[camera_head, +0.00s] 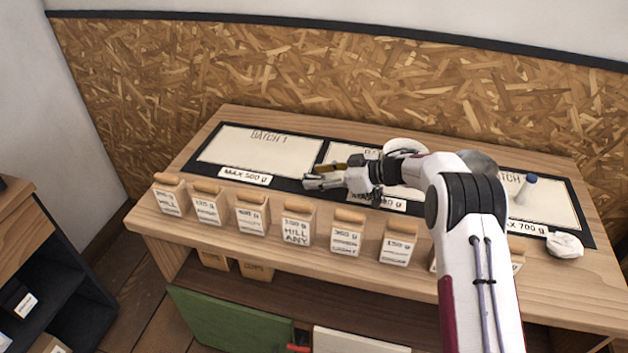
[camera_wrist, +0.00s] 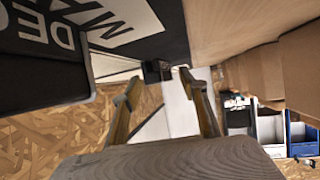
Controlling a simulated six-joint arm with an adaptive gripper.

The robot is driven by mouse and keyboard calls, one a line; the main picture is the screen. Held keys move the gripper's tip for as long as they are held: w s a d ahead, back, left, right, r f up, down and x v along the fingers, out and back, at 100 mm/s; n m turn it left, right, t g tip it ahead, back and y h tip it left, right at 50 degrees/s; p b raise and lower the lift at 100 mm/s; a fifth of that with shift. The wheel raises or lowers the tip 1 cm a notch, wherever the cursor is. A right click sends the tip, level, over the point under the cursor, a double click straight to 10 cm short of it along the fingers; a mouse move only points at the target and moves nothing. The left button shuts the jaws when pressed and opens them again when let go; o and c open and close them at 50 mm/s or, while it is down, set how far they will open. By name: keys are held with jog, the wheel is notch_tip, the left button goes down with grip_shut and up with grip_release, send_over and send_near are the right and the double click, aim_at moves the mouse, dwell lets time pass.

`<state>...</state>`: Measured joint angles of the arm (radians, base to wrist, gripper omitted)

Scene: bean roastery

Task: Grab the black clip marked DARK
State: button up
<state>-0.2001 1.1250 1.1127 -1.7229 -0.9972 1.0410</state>
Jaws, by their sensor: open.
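I cannot make out a black clip marked DARK in either view. My gripper (camera_head: 312,182) is over the left-middle of the wooden counter, near the gap between the first two batch panels. In the wrist view its two brownish fingers (camera_wrist: 163,82) are apart, with nothing clearly held. A small dark object (camera_wrist: 156,70) shows near the fingertips; no marking on it can be read. My arm hides part of the counter.
Several labelled paper bags (camera_head: 252,213) line the counter's front edge. The BATCH 1 panel (camera_head: 255,148) looks bare. A blue-topped object (camera_head: 526,187) and a white crumpled bag (camera_head: 564,245) stand at the right. A chipboard wall (camera_head: 300,75) rises behind.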

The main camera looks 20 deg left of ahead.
aim_at(319, 178)
jog(key=c, duration=1.1)
jog(key=shift+o, duration=0.2)
jog(key=shift+r, duration=0.1)
notch_tip(319, 178, up, 10)
dwell(0.3)
